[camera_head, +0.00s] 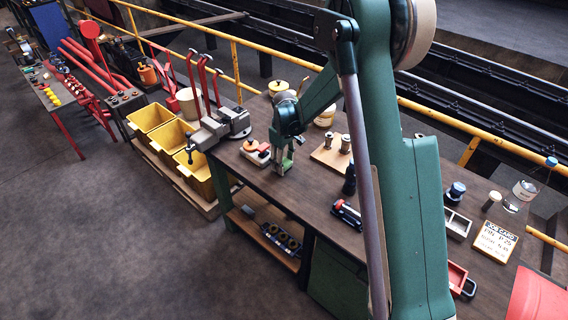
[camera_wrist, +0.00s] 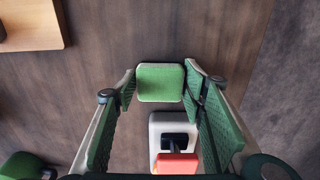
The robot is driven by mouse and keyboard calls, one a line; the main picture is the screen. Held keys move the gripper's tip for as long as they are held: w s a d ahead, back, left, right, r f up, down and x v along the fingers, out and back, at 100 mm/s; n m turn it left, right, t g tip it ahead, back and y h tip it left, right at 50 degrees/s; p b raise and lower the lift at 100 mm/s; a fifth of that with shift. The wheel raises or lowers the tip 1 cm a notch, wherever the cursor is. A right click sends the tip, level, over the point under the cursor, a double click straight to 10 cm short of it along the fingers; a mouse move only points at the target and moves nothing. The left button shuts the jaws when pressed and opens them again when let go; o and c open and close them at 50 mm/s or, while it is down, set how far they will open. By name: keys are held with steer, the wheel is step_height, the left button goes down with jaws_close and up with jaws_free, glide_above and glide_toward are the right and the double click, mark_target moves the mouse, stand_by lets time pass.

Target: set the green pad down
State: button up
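The green pad (camera_wrist: 160,82) is a small rounded block with a pale lower edge. It sits between the fingertips of my gripper (camera_wrist: 160,86) in the wrist view, with a fingertip against each side. In the head view my gripper (camera_head: 284,168) points down low over the dark wooden bench top (camera_head: 315,205), and the pad is hard to make out there. I cannot tell whether the pad touches the bench. A white block with an orange-red top (camera_head: 257,152) stands close by, left of my gripper; it also shows below the pad in the wrist view (camera_wrist: 157,131).
A grey vise (camera_head: 222,127) stands at the bench's left end. A wooden board with metal cylinders (camera_head: 330,156) lies right of my gripper, with a dark upright object (camera_head: 349,180) nearby. Yellow bins (camera_head: 172,134) stand left of the bench.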

mark_target(284, 162)
steer(key=shift+o, duration=1.1)
steer(key=shift+r, duration=0.25)
step_height(284, 162, up, 12)
stand_by(0.6)
